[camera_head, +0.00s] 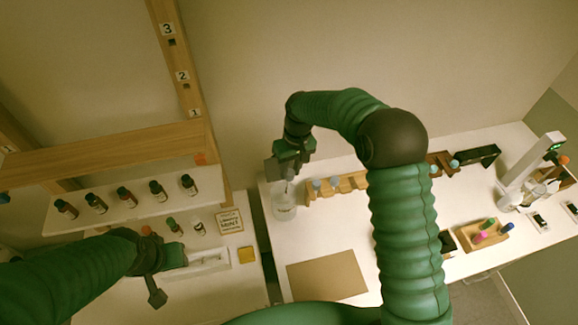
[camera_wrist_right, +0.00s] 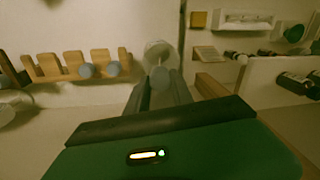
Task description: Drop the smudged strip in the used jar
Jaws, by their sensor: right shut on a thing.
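My right gripper (camera_head: 287,182) is shut and points down over a clear glass jar (camera_head: 284,207) at the left end of the right-hand table. In the right wrist view, a grey-blue round knob (camera_wrist_right: 160,75) shows between the fingertips, and the jar (camera_wrist_right: 157,50) shows just beyond it. The knob looks like those in the wooden rack; the strip itself and any smudge on it are too small or hidden to see. My left gripper (camera_head: 172,260) is low beside a white tray (camera_head: 212,260) on the left table; its jaws are unclear.
A notched wooden rack (camera_head: 350,182) with grey-blue knobs stands right of the jar; it also shows in the wrist view (camera_wrist_right: 50,72). A brown mat (camera_head: 327,276) lies in front. Several dark bottles (camera_head: 126,197) stand on the left shelf. A yellow block (camera_head: 246,254) lies near the table gap.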

